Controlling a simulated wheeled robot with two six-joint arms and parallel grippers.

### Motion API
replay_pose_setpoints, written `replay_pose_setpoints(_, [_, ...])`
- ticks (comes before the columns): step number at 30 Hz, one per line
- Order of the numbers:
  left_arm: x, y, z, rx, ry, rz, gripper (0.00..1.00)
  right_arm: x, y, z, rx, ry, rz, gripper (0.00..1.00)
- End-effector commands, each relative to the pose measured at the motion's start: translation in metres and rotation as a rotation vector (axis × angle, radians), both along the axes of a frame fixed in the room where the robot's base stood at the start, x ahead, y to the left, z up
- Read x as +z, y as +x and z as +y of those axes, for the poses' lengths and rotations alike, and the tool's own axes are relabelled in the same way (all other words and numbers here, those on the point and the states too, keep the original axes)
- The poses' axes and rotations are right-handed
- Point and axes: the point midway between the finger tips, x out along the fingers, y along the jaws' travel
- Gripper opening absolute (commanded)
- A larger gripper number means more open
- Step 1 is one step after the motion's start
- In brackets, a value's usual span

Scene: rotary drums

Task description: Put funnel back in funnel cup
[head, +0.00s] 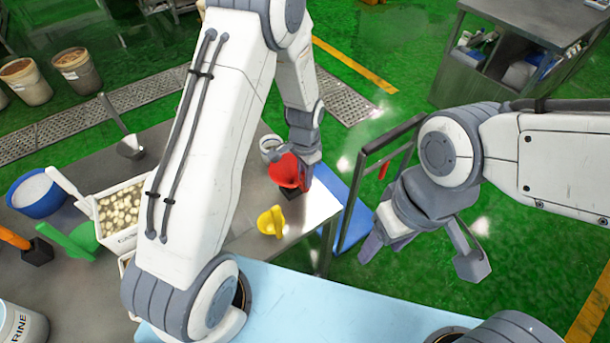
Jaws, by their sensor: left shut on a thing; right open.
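A red funnel (284,171) is at my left gripper (304,178), near the right end of the metal table. My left gripper is shut on the funnel; the arm partly covers the contact. A small black cup (288,193) is right below the funnel. I cannot tell whether the funnel sits in it or hangs just above it. My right gripper (425,255) is open and empty, over the floor to the right of the table.
A yellow scoop-like item (271,222) lies in front of the black cup. A small metal pot (270,147) stands behind the funnel. A white crate (118,215), a green scoop (80,240) and a blue bowl (36,196) are at left. A dark-framed cart (365,190) stands right of the table.

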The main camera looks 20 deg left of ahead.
Motion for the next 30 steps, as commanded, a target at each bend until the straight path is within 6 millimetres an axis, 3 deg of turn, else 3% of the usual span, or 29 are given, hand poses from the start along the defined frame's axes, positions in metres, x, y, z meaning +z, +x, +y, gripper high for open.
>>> replay_pose_setpoints(4, [-0.005,0.000,0.000,0.000,0.000,0.000,0.00,-0.004,0.000,0.000,0.000,0.000,0.000,0.59])
replay_pose_setpoints(5, [-0.004,0.000,0.000,0.000,-0.001,-0.001,0.29,-0.003,0.000,0.000,0.000,0.000,0.000,0.59])
replay_pose_setpoints(7, [-0.003,0.000,0.000,0.000,-0.001,-0.001,0.56,-0.002,0.000,0.000,0.000,0.000,0.000,0.59])
replay_pose_setpoints(20, [0.003,0.001,0.000,0.000,0.000,-0.004,0.57,-0.005,0.000,0.000,-0.003,0.000,0.000,0.59])
replay_pose_setpoints(30, [0.064,0.002,0.000,0.000,-0.001,-0.007,0.57,-0.019,0.000,0.000,-0.002,0.000,0.000,0.59])
